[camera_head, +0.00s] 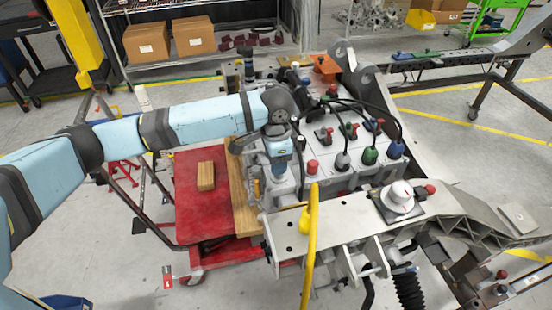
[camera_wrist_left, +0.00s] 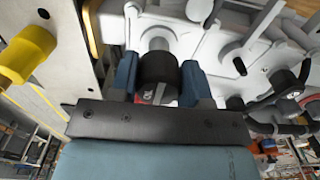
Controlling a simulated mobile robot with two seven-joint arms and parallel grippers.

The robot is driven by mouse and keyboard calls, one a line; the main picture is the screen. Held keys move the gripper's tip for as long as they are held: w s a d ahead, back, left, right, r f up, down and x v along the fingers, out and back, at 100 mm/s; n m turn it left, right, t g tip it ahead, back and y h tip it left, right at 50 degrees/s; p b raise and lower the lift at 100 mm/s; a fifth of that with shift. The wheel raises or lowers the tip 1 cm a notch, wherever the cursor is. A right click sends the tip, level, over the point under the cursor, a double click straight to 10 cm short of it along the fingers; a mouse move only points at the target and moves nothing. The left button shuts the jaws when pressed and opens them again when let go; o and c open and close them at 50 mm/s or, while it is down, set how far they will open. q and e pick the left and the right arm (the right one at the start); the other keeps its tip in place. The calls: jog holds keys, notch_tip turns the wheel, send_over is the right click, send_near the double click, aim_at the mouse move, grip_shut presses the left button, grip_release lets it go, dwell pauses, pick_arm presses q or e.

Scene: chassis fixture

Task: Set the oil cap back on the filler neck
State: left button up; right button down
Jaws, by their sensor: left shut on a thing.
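My left gripper (camera_wrist_left: 160,84) is shut on the oil cap (camera_wrist_left: 158,72), a dark cylinder with a red and white label between the two blue fingers in the left wrist view. A round grey opening (camera_wrist_left: 157,40), which looks like the filler neck, lies just beyond the cap. I cannot tell whether cap and neck touch. In the head view my left gripper (camera_head: 278,172) points down at the left side of the grey engine block (camera_head: 330,178), beside the wooden beam. The cap is hidden there. My right gripper is not in view.
A red cap (camera_head: 312,167) and several cabled connectors stand to the right.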

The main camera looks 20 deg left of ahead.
pick_arm(q)
jog(key=shift+f, duration=1.1)
jog(key=shift+f, duration=0.55)
jog(key=o, duration=1.2)
